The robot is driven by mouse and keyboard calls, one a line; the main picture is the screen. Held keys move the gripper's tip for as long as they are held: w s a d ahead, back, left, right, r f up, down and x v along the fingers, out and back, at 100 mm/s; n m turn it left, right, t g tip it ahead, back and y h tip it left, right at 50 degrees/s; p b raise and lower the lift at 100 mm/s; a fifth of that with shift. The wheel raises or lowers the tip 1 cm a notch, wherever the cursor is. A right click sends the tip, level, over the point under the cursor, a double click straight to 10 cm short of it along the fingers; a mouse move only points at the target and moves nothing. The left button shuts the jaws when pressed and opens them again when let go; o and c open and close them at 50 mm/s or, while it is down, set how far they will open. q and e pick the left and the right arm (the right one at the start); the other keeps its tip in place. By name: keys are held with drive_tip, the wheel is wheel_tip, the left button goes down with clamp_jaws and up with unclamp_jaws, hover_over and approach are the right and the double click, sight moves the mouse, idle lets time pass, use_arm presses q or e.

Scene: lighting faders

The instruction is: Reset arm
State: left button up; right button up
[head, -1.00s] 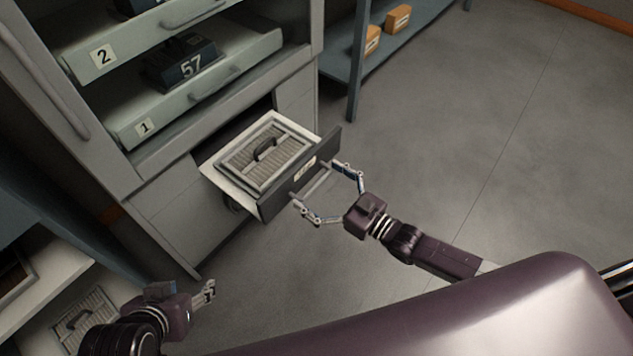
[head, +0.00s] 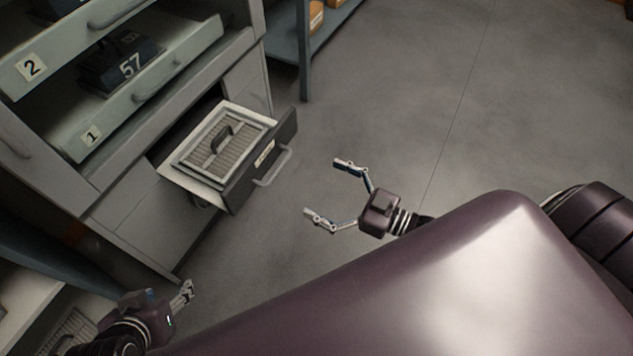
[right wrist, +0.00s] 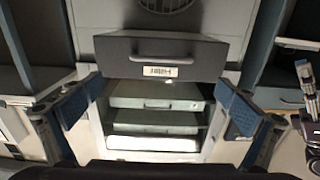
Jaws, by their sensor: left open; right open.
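My right gripper (head: 326,187) is open and empty in the head view, over the floor to the right of an open drawer (head: 232,178). A clear gap separates its fingertips from the drawer handle (head: 272,168). In the right wrist view its two blue-padded fingers are spread wide (right wrist: 155,108), and the labelled drawer front (right wrist: 165,58) shows beyond them. My left gripper (head: 184,293) is open at the lower left of the head view, away from the drawer and holding nothing visible.
The pulled-out drawer holds a grey ribbed panel with a handle (head: 222,142). Above it, shelf 1 bears a dark box marked 57 (head: 118,62). A blue rack (head: 304,60) with orange boxes stands behind. A white shelf (head: 25,300) is at the lower left. The floor at right is clear.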

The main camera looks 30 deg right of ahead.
idle(0.4)
